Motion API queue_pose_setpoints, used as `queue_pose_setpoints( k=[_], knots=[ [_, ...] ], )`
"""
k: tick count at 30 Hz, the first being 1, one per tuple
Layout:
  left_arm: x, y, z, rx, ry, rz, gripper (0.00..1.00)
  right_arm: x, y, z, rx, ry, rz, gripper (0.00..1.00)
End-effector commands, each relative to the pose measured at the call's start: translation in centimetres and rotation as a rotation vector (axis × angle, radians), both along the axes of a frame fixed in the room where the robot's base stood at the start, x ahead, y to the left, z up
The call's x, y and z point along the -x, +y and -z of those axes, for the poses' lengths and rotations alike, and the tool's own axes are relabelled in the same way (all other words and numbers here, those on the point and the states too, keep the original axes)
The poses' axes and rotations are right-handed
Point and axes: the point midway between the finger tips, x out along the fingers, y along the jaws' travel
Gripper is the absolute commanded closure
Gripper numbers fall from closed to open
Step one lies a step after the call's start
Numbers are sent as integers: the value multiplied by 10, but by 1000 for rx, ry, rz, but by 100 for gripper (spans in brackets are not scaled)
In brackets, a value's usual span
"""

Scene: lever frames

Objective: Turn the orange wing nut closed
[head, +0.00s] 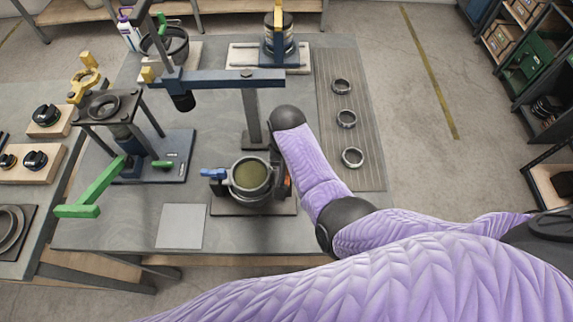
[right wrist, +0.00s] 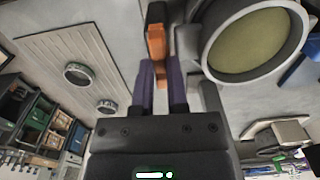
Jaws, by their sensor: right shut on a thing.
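The orange wing nut (head: 287,183) is at the right side of a round grey clamp ring (head: 236,192) on the table, mostly hidden by my right arm in the head view. In the right wrist view the orange wing nut (right wrist: 157,40) stands upright beside the ring (right wrist: 298,62), at the tips of my fingers. My right gripper (right wrist: 162,72) has its two purple fingers close together, shut on the wing nut. In the head view my right gripper (head: 283,180) is largely hidden behind its wrist. My left gripper is not in view.
A blue handle (head: 213,174) sticks out left of the ring. A dark post (head: 252,118) with a blue beam (head: 232,78) stands behind it. A green lever (head: 93,191) juts out at the left. A flat grey plate (head: 181,226) lies front left.

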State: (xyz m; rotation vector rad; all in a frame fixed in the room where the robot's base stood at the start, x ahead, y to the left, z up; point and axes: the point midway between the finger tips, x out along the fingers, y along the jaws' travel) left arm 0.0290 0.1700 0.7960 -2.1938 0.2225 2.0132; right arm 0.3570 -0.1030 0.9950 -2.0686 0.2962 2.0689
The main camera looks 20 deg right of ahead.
Motion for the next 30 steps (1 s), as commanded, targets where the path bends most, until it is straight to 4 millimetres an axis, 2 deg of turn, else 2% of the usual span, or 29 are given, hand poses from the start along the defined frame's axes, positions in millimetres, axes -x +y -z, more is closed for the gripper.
queue_pose_setpoints(
  k=[11, 30],
  knots=[
    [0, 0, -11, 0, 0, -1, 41, 0, 0, -2, 0, 2, 158, 100],
    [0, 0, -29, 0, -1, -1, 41, 0, 0, -1, 0, 0, 757, 100]
  ],
)
